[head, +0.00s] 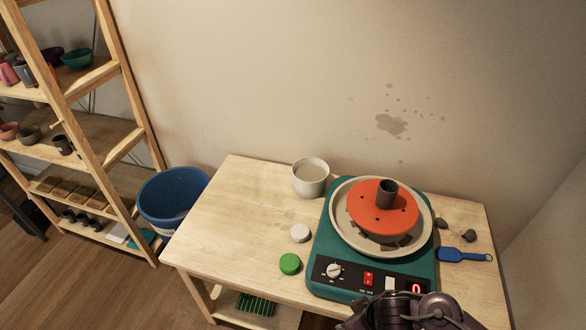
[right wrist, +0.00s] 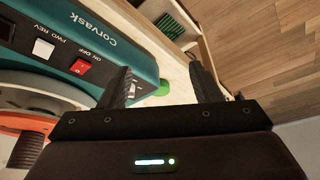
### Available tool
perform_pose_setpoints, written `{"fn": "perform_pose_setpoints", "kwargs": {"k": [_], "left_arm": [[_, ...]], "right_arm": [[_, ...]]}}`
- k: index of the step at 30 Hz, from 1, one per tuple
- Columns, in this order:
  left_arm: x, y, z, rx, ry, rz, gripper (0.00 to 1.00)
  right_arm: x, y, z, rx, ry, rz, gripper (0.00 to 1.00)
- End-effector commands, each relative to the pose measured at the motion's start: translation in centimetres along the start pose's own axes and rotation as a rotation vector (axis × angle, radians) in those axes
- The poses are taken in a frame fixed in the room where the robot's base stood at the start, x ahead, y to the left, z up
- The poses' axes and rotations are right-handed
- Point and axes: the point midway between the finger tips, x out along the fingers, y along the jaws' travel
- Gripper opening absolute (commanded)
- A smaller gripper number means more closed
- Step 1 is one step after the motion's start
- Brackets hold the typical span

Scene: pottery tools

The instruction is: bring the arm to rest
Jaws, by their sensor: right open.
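My right arm shows at the bottom edge of the head view, in front of the teal pottery wheel (head: 375,262) and over its front right part. In the right wrist view my right gripper (right wrist: 158,74) has its two dark fingers spread apart with nothing held between them. The wheel's control panel with its red switch (right wrist: 80,67) lies close to the left finger in that view. A green round lid (right wrist: 164,88) shows beyond and between the fingers. My left gripper is in neither view.
On the wooden table (head: 235,220) stand a white cup (head: 310,177), a white disc (head: 300,233) and a green disc (head: 290,264). A blue tool (head: 463,255) and dark lumps lie right of the wheel. A blue bucket (head: 170,195) and shelves (head: 100,145) stand left.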

Motion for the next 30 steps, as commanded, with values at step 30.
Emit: {"fn": "perform_pose_setpoints", "kwargs": {"k": [30], "left_arm": [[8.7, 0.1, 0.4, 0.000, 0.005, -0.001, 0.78]], "right_arm": [[28.1, -0.3, 27.3, 0.406, -0.123, 0.070, 0.58]]}}
